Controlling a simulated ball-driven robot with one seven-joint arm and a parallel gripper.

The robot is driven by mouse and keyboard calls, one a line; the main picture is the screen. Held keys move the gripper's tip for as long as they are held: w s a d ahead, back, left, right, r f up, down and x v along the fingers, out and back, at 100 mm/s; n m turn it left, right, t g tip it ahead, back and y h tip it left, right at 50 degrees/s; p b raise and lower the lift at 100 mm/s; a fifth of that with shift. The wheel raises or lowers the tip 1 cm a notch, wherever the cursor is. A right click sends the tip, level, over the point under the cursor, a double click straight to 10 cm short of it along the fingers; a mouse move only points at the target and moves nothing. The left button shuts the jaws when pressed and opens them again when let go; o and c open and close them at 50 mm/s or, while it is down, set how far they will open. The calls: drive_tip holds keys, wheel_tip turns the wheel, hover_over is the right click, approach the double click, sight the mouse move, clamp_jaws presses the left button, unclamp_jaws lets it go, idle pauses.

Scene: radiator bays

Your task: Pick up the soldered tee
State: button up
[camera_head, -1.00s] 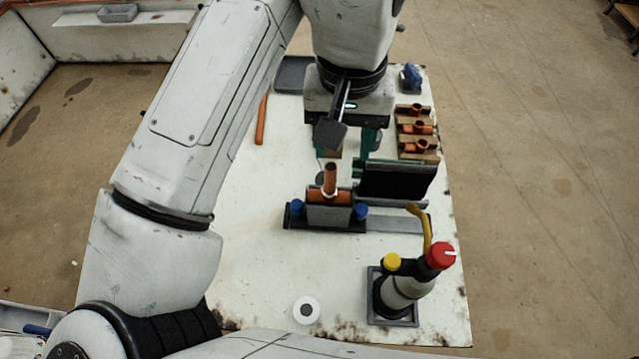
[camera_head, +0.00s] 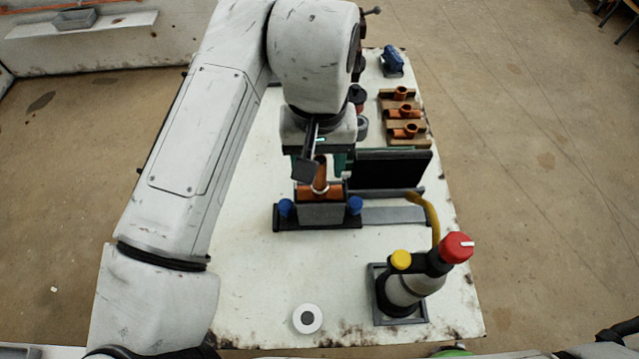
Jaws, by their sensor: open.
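The soldered tee (camera_head: 320,178) is copper, with an upright branch and a pale ring at its base. It sits in a dark holder (camera_head: 320,213) with a blue knob on each side, near the middle of the white bench. My gripper (camera_head: 320,162) is open, with its green fingers pointing down just behind and around the top of the tee's branch. A dark part of my gripper covers part of the branch. I cannot tell whether the fingers touch the tee.
A black upright panel (camera_head: 391,169) stands close right of the holder. A torch with a red knob (camera_head: 456,247) stands in a grey frame at front right. Other copper tees lie on a wooden rack (camera_head: 421,141) at back right. A white roll (camera_head: 307,319) lies in front; the front-left bench is clear.

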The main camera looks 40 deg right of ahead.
sight(320, 176)
wheel_tip(320, 176, down, 4)
drive_tip(key=shift+d+f, duration=0.1)
drive_tip(key=shift+d, duration=0.05)
drive_tip(key=shift+c, duration=0.2)
clamp_jaws()
idle(0.5)
